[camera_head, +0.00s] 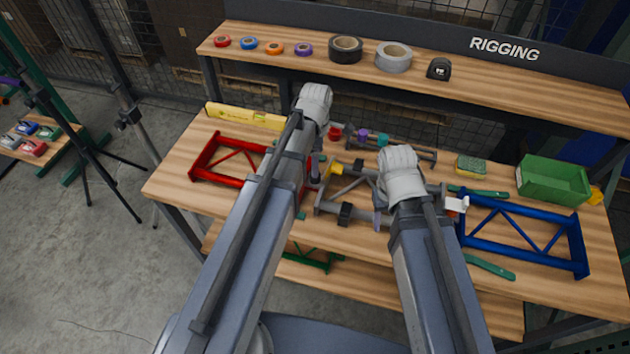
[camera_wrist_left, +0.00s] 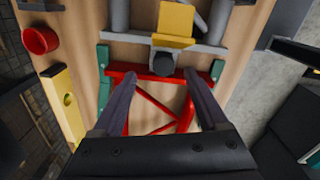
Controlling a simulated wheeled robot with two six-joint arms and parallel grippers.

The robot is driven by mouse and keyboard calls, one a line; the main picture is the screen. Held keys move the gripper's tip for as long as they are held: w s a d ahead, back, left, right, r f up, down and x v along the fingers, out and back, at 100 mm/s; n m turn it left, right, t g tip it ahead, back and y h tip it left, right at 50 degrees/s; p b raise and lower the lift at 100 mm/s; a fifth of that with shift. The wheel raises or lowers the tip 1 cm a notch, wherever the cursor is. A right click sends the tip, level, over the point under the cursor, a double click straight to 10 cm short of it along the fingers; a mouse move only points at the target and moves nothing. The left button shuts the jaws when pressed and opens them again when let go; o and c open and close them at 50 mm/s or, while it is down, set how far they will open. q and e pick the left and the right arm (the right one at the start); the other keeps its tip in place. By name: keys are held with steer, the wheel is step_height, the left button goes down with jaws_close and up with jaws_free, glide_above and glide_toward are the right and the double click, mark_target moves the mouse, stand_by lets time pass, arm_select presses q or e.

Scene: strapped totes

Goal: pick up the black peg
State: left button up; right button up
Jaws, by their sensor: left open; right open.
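A dark round piece (camera_wrist_left: 163,64) that looks like the black peg shows in the left wrist view, at the edge of a yellow block (camera_wrist_left: 175,22) on a grey frame. I cannot tell how it is held. My left gripper (camera_wrist_left: 160,82) is open and empty, its two fingers spread over the red frame (camera_wrist_left: 150,115), with the dark piece ahead between them. In the head view my left gripper (camera_head: 313,172) hangs by the grey frame's left end. A black piece (camera_head: 346,213) sits on that frame's near bar. My right gripper (camera_head: 400,178) is over the frame's right side, its fingers mostly hidden.
A blue frame (camera_head: 524,232) and green bin (camera_head: 553,182) stand at the right. A yellow level (camera_head: 247,117) lies at the back left and a red cup (camera_wrist_left: 40,40) near it. Tape rolls line the rear shelf (camera_head: 510,78). Bare wood shows at the front right.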

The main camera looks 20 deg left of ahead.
mark_target(315, 180)
arm_select(q)
steer(key=shift+s+a+f+b, duration=0.1)
steer(key=shift+s+f+b, duration=0.05)
steer(key=shift+f+b, duration=1.25)
steer(key=shift+s+a+f+b, duration=0.1)
steer(key=shift+f+b, duration=1.1)
steer(key=shift+f, duration=0.3)
arm_select(e)
steer(key=shift+f, duration=2.9)
arm_select(q)
steer(key=shift+r, duration=0.1)
arm_select(e)
steer(key=shift+r, duration=0.1)
arm_select(q)
jaws_close()
